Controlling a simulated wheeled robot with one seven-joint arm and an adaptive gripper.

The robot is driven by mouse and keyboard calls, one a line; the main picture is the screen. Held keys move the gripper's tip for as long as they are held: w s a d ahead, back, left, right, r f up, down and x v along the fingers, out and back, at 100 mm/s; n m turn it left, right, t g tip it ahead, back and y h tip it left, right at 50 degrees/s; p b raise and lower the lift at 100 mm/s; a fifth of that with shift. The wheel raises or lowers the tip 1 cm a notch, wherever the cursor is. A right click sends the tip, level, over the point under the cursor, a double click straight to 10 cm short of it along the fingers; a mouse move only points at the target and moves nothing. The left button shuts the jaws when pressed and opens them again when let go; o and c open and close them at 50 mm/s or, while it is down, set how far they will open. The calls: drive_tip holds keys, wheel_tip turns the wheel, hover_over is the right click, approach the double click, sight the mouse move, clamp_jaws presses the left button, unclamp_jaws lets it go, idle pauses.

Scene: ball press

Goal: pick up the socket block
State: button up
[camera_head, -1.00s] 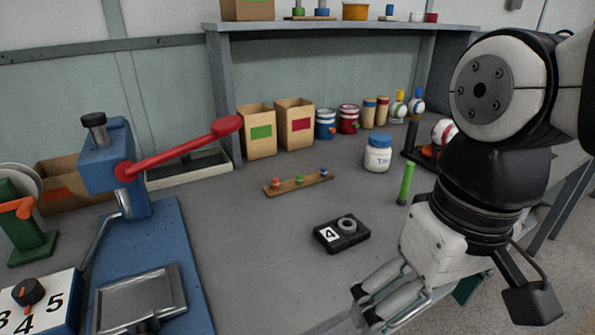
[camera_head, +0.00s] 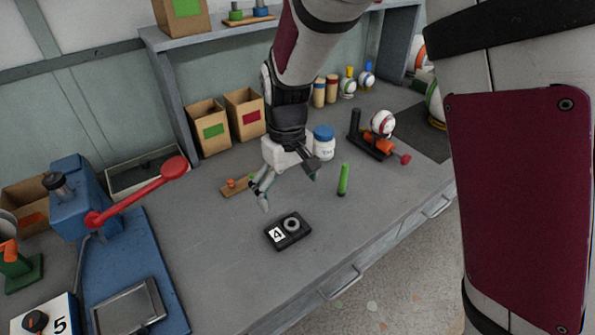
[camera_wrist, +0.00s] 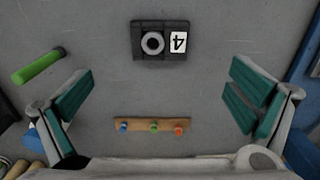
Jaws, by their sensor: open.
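The socket block is a small black block (camera_head: 288,231) with a grey ring on top and a white label reading 4. It lies flat on the grey bench, in front of and slightly right of my gripper in the head view. In the wrist view the socket block (camera_wrist: 160,40) is at the top centre, beyond the fingertips. My gripper (camera_head: 264,196) hangs above the bench, behind the block and apart from it. In the wrist view its teal-padded fingers (camera_wrist: 160,97) are spread wide with nothing between them but bench and a peg strip below.
A white jar (camera_head: 324,147) stands further back. The blue press with red lever (camera_head: 135,195) is at left. Bench around the block is clear.

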hover_over(289, 227)
wheel_tip(289, 227, down, 8)
drive_tip(key=shift+d+r, duration=0.15)
drive_tip(key=shift+r, duration=0.05)
drive_tip(key=shift+a+f+b, duration=0.2)
drive_tip(key=shift+f+b, duration=0.1)
drive_tip(key=shift+f, duration=2.95)
drive_tip(key=shift+c, duration=0.2)
drive_tip(key=c, duration=1.1)
